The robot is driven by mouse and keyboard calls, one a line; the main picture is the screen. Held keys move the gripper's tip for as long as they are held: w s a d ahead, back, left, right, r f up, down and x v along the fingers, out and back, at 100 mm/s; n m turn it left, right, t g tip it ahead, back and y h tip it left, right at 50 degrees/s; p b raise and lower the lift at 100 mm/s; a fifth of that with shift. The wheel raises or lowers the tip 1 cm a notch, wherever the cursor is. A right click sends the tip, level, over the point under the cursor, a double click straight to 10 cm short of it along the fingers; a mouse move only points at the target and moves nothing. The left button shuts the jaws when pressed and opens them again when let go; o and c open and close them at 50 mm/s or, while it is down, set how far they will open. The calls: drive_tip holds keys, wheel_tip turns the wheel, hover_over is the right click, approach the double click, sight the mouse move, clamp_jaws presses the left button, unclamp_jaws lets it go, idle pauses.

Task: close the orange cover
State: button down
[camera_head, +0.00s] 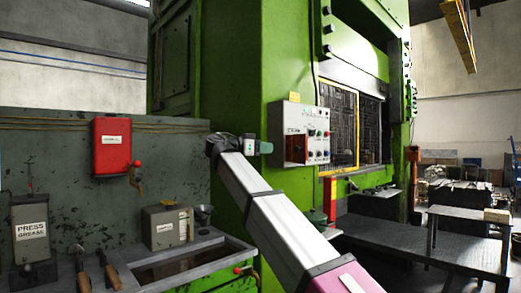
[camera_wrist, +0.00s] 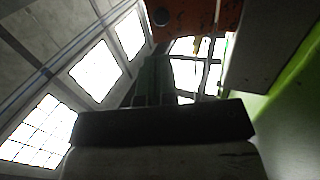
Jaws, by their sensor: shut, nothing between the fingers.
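The control box (camera_head: 318,134) is pale grey and mounted on the green press, with buttons on its right part. An orange-brown panel (camera_head: 295,149), which looks like the orange cover, shows on its left part. In the wrist view an orange plate (camera_wrist: 200,17) with a dark round spot is at the top, next to a pale box side (camera_wrist: 262,50). Whether the cover is open or shut is unclear. My gripper (camera_head: 267,147) is shut and empty, just left of the box. Its dark fingers (camera_wrist: 153,82) point up toward the orange plate. I cannot tell whether they touch it.
A red box (camera_head: 111,143) with a lever hangs on the grey panel at left. A bench below holds a press grease container (camera_head: 32,230), a grey box (camera_head: 167,226) and hand tools. A dark table (camera_head: 420,240) stands at right. The press wall borders the gripper's right side.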

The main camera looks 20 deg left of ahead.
sight(296, 149)
drive_tip(key=x, duration=0.9)
drive_tip(key=shift+d, duration=0.1)
drive_tip(key=shift+d, duration=0.1)
